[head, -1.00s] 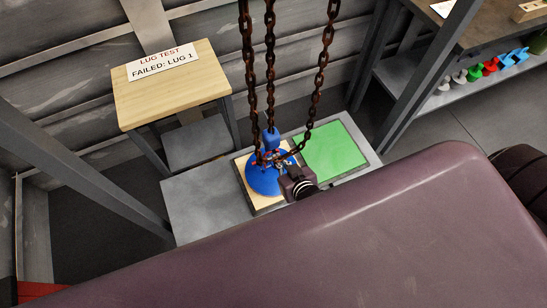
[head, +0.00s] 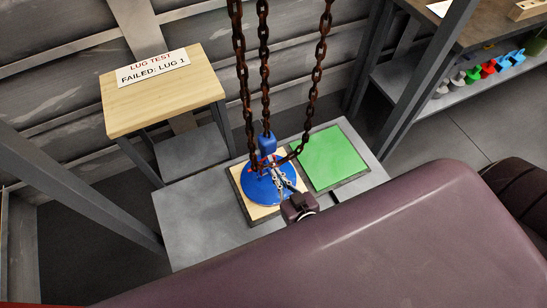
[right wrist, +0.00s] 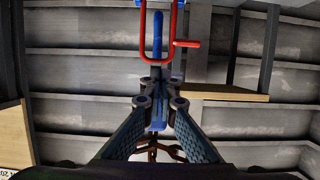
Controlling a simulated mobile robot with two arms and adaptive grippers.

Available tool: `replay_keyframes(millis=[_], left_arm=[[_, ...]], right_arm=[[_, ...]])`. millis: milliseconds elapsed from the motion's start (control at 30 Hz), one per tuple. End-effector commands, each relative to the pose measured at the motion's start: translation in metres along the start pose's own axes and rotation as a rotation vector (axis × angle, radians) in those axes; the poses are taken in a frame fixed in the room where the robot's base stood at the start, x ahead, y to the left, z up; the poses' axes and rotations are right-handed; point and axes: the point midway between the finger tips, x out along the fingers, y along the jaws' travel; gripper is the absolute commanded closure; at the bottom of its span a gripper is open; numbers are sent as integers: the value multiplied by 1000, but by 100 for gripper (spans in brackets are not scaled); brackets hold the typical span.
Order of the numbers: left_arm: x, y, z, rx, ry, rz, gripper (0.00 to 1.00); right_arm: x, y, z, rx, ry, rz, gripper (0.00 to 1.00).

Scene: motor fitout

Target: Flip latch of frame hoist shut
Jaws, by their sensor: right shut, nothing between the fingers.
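The frame hoist's blue hook block (head: 267,143) hangs on rusty chains over a blue disc (head: 262,190). Red parts show at the hook, small in the head view. In the right wrist view a red U-shaped loop with a side tab (right wrist: 187,43), apparently the latch, surrounds a blue upright piece (right wrist: 158,35). Whether it is shut I cannot tell. My right gripper (head: 276,174) is shut and empty, above the disc just below the hook in the picture. In its wrist view, the fingertips (right wrist: 160,98) sit below the loop, apparently apart from it. My left gripper is out of view.
The disc lies over a wooden pad beside a green pad (head: 333,158) on a grey table (head: 185,222). Rusty chains (head: 318,75) hang around the hook. A wooden stand (head: 165,100) with a lug-test sign is at left. Grey posts (head: 425,85) flank the area.

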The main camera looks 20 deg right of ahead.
Motion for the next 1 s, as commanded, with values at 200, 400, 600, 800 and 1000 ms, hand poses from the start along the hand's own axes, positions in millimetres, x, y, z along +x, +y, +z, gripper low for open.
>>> replay_keyframes(millis=[200,400,600,800,1000], left_arm=[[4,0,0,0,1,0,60],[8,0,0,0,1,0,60],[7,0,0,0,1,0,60],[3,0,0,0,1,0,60],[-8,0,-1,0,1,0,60]], right_arm=[[9,0,15,0,-1,0,100],[16,0,24,1,0,0,100],[17,0,23,1,1,0,100],[15,0,19,1,1,0,100],[12,0,10,1,0,0,100]])
